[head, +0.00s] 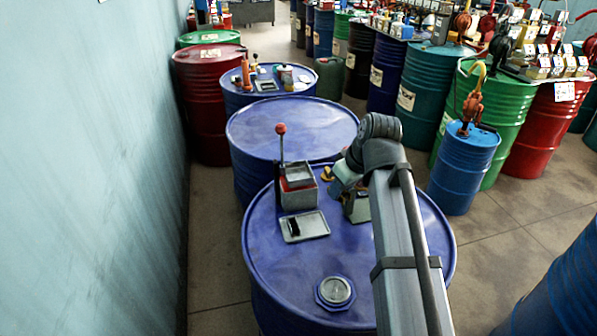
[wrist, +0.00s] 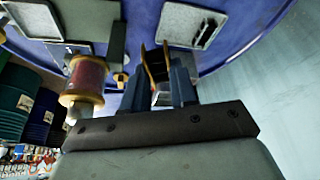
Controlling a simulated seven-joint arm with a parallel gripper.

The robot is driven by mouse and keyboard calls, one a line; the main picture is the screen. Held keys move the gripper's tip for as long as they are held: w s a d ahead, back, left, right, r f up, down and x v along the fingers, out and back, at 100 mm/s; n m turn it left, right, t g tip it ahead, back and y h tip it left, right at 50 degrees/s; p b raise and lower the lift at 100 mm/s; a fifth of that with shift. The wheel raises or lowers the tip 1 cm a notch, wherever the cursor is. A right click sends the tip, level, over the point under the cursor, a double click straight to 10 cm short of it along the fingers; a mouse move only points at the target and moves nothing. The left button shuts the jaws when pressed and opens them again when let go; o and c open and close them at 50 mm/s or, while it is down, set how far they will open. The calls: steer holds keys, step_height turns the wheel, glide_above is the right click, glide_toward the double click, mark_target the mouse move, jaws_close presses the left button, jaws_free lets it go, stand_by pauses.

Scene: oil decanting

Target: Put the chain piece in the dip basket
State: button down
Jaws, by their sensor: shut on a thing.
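My gripper (head: 335,181) is shut on a small brown and black piece, which seems to be the chain piece (wrist: 155,64). In the wrist view the piece stands out between the fingertips (wrist: 160,82). In the head view my gripper is above the near blue drum, just right of the dip unit. The dip basket appears to be the grey square vessel (head: 299,174) on the red and grey box (head: 298,196), beside a red-knobbed lever (head: 281,130). The piece is beside the basket, apart from it. My arm hides part of the drum top.
A shallow metal tray (head: 316,219) with a dark item (head: 294,228) lies in front of the unit. A greyish block (head: 358,208) stands at right. A round cap (head: 336,291) is at the drum's front. A red cylinder (wrist: 86,78) shows in the wrist view.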

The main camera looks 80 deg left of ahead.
glide_above(296, 175)
steer(key=d, duration=0.1)
steer(key=shift+w, duration=0.35)
steer(key=shift+d+f, duration=0.1)
steer(key=shift+f, duration=1.65)
steer(key=shift+f, duration=0.1)
steer(key=c, duration=1.3)
jaws_free()
steer(key=shift+f, duration=0.1)
steer(key=shift+c, duration=0.2)
steer(key=shift+o, duration=0.9)
steer(key=shift+r, duration=0.2)
steer(key=v, duration=1.2)
